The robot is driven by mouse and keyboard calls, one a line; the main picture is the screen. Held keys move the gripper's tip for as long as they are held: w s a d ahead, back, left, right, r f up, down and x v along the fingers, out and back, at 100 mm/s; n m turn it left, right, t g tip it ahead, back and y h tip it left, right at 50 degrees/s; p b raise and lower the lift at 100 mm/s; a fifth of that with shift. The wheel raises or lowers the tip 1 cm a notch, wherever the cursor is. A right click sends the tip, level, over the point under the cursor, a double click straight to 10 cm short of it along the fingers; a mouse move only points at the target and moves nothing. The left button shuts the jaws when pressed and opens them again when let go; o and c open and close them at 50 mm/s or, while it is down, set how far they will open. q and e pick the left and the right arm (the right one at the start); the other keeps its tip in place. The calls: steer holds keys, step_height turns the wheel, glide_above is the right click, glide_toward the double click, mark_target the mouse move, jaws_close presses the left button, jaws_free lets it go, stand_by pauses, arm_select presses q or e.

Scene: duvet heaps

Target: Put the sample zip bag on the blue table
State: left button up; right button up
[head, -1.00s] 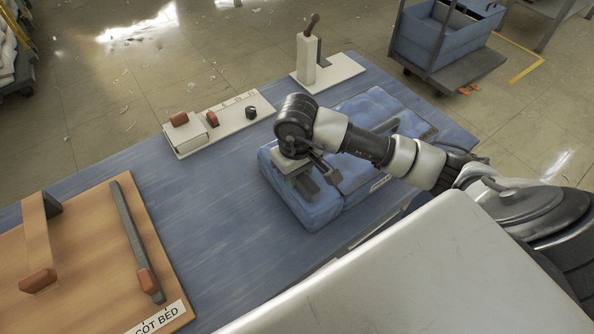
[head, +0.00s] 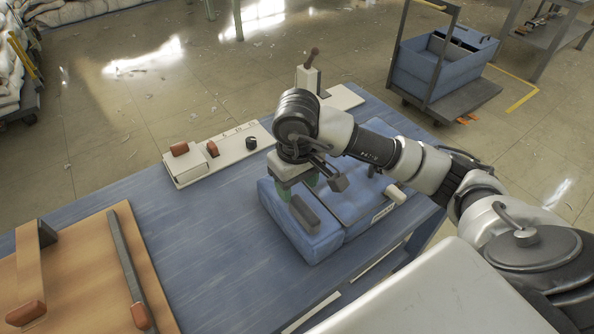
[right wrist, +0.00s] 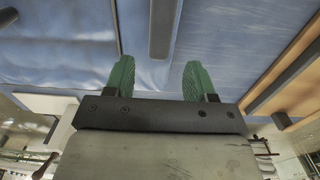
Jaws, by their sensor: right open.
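The blue table (head: 130,182) fills the middle of the head view. A blue block-like piece (head: 335,232) with a dark grey bar (head: 305,214) stands at its right part. My right gripper (head: 298,186) hangs over this piece, just behind the bar. In the right wrist view its green fingers (right wrist: 160,80) are apart with nothing between them, and the grey bar (right wrist: 163,28) lies beyond the tips. I cannot make out a sample zip bag in either view; the arm hides part of the blue piece. My left gripper is not in view.
A white panel with knobs (head: 240,142) and a lever stand (head: 308,80) line the far edge. A wooden board with dark bars (head: 83,270) lies at left. A blue cart (head: 425,77) stands on the floor. The table's middle is clear.

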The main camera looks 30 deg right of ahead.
step_height(320, 180, up, 5)
stand_by(0.8)
